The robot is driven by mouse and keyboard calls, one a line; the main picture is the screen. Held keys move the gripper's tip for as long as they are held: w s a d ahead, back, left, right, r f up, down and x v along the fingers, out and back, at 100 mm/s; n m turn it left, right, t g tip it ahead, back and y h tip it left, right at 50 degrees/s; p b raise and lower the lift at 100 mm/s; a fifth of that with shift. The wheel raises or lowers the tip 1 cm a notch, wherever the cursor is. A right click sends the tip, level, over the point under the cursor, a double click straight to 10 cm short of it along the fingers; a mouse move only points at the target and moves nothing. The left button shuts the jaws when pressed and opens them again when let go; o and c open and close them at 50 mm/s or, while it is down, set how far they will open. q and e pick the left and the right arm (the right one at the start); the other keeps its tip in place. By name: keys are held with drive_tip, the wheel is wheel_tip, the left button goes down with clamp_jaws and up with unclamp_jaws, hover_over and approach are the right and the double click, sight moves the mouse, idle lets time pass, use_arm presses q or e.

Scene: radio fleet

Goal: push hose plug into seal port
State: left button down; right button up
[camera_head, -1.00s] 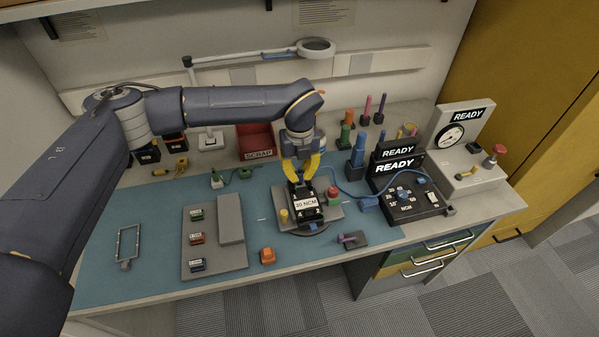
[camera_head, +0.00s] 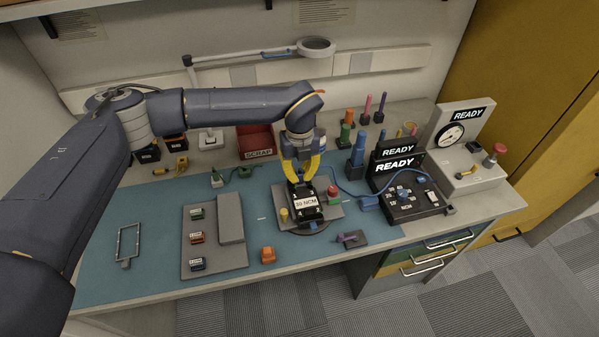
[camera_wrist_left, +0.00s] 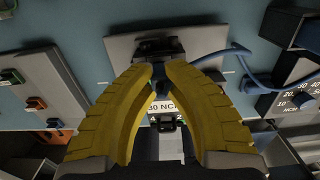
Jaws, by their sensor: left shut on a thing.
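My left gripper (camera_head: 300,179) reaches down from above with its yellow fingers at the far end of a black radio (camera_head: 307,213). The radio bears a white "30 NCM" label and sits on a grey fixture plate (camera_head: 334,211). In the left wrist view, my left gripper (camera_wrist_left: 160,72) is shut on a small dark piece, apparently the hose plug, mostly hidden between the fingertips. A blue hose (camera_wrist_left: 233,50) runs from the right and passes behind the right finger; it also shows in the head view (camera_head: 346,191). The seal port is not clearly visible behind the fingers. My right gripper is not in view.
A red knob (camera_head: 333,192) and a yellow post (camera_head: 284,215) flank the radio. A black "READY" console (camera_head: 400,185) stands to the right. A grey parts tray (camera_head: 215,265) lies to the left, and an orange part (camera_head: 267,255) sits in front.

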use_arm(q)
drive_tip(key=shift+f, duration=0.3)
idle(0.5)
drive_tip(key=c, duration=0.8)
unclamp_jaws()
drive_tip(key=shift+r, duration=0.2)
drive_tip(key=shift+r, duration=2.35)
